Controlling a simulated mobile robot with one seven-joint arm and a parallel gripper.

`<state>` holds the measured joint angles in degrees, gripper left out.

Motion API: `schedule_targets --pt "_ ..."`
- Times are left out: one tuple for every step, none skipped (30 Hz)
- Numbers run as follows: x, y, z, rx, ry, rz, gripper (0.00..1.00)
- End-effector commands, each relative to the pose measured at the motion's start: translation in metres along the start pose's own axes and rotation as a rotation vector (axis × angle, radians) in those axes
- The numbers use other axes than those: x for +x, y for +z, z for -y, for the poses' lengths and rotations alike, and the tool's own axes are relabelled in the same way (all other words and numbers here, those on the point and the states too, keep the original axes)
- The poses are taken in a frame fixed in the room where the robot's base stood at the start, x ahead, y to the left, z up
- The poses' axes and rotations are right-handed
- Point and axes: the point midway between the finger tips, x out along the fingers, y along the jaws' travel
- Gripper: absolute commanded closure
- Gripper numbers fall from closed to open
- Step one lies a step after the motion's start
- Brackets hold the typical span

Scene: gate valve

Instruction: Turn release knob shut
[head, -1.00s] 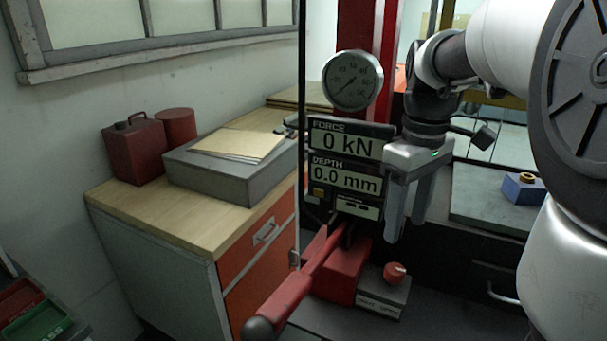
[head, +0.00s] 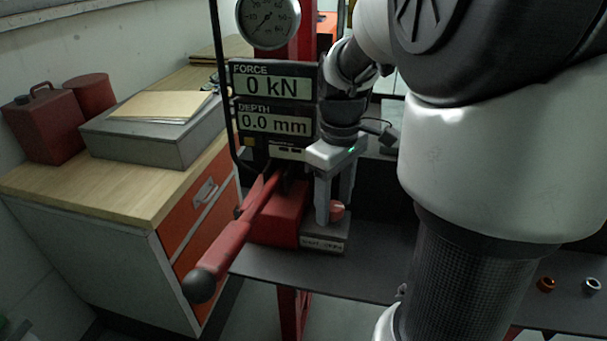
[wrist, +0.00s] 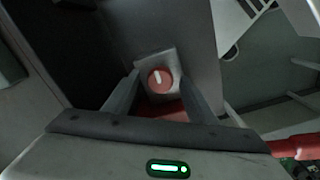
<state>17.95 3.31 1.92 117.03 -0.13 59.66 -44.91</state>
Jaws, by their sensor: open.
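The red release knob (wrist: 160,80) has a white pointer mark and sits on a small grey block. In the wrist view it lies between and beyond my two fingertips. In the head view the knob (head: 337,210) is partly hidden behind a finger of my gripper (head: 329,215). The grey block (head: 324,238) with a label stands beside the red pump body. My gripper (wrist: 154,92) is open and points down over the knob. I cannot tell whether the fingers touch it.
A long red lever (head: 235,240) with a dark end sticks out toward the front left. The display panel (head: 272,108) reads 0 kN and 0.0 mm, with a gauge (head: 268,18) above it. A wooden-topped cabinet (head: 125,190) stands at left.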

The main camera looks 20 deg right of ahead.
Motion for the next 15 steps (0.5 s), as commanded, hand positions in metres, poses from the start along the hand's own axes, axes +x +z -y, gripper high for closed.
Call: schedule_targets --pt "-0.0001 0.0000 0.0000 0.000 0.000 0.000 0.51" --pt "-0.0002 0.0000 0.0001 0.000 0.000 0.000 0.56" --pt "-0.0002 0.0000 0.0001 0.000 0.000 0.000 0.62" --pt "-0.0002 0.0000 0.0001 0.000 0.000 0.000 0.67" --pt "-0.0003 0.0000 0.0001 0.000 0.000 0.000 0.73" --pt "-0.0003 0.0000 0.0001 0.000 0.000 0.000 0.79" --pt "-0.0003 0.0000 0.0001 0.000 0.000 0.000 0.84" --pt "-0.0003 -0.0001 0.0001 0.000 0.000 0.000 0.89" --pt "-0.0004 0.0000 0.0001 0.000 0.000 0.000 0.90" --pt "-0.0004 0.0000 0.0001 0.000 0.000 0.000 0.90" --pt "-0.0004 0.0000 0.0001 0.001 0.000 0.000 0.90" --pt "-0.0005 -0.0001 0.0001 0.003 0.000 0.000 0.90" --pt "-0.0006 -0.0001 0.0001 0.006 0.000 0.000 0.90" --pt "-0.0007 -0.0001 0.0001 0.009 0.000 0.000 0.90" --pt "-0.0008 -0.0002 0.0002 0.016 0.000 0.000 0.90"
